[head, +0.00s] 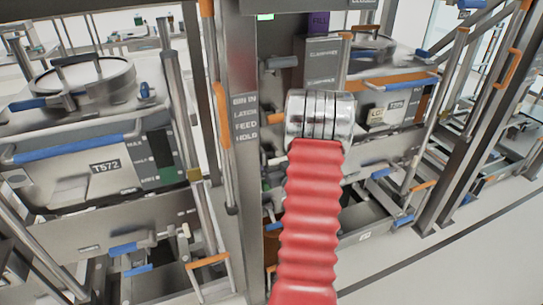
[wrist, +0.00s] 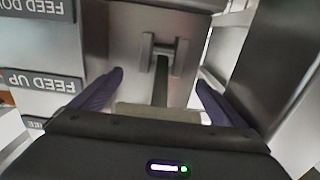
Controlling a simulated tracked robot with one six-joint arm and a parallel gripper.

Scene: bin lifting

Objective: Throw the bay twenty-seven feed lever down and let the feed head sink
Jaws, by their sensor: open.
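In the wrist view my gripper (wrist: 159,78) is open, its two dark purple fingers apart with nothing held between them. A steel H-shaped fitting (wrist: 165,55) with a dark bar running down from it stands ahead, between the finger lines. It may be the feed lever, but I cannot tell for sure. In the head view my red arm and steel wrist hide the gripper and the lever. I cannot make out the feed head or a bay twenty-seven label.
A steel post (head: 240,150) with a lettered plate (head: 245,118) stands just left of my arm. A bin marked T572 (head: 104,166) sits in the left bay, another bin (head: 388,108) in the right. Blue and orange handles stick out nearby. Open floor (head: 450,265) lies lower right.

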